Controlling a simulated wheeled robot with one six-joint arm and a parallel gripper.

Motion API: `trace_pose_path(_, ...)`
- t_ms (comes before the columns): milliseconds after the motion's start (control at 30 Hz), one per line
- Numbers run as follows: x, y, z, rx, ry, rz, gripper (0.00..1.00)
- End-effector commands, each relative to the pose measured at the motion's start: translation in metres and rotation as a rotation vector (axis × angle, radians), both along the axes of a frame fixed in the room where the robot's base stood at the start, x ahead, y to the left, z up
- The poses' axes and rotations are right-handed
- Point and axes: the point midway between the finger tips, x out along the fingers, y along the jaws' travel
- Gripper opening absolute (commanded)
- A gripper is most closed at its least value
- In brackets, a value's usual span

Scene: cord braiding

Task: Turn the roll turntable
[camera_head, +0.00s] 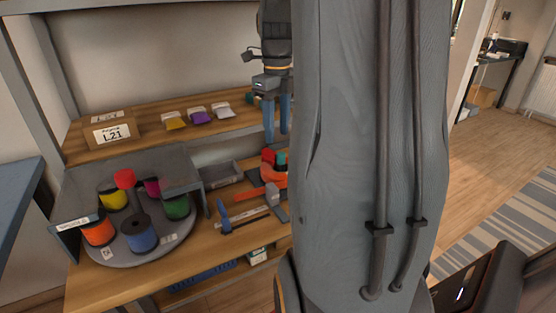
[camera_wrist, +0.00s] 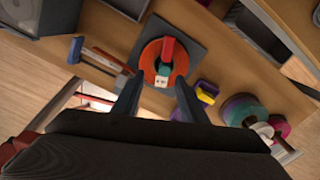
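The roll turntable (camera_head: 120,254) is a grey round disc at the left of the workbench in the head view. It carries several coloured spools: orange (camera_head: 99,232), blue (camera_head: 140,236), green (camera_head: 177,207), yellow (camera_head: 112,198) and magenta. The turntable's disc is not visible in the wrist view.
An orange-red round device (camera_head: 270,172) on a dark plate lies below my gripper. A blue-handled tool (camera_head: 224,215) and a hammer-like tool lie between it and the turntable. A shelf behind holds a box marked L21 (camera_head: 110,132) and small packets. My arm hides the right side.

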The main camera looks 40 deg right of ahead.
Motion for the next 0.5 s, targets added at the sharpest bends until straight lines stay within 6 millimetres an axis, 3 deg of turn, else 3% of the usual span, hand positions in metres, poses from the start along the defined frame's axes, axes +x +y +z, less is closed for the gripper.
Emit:
trace_pose_path(233,-0.002,-0.013,-0.009,0.005,0.006,-0.133,0.39)
trace_pose_path(500,-0.002,-0.011,-0.049,0.004,0.007,-0.130,0.39)
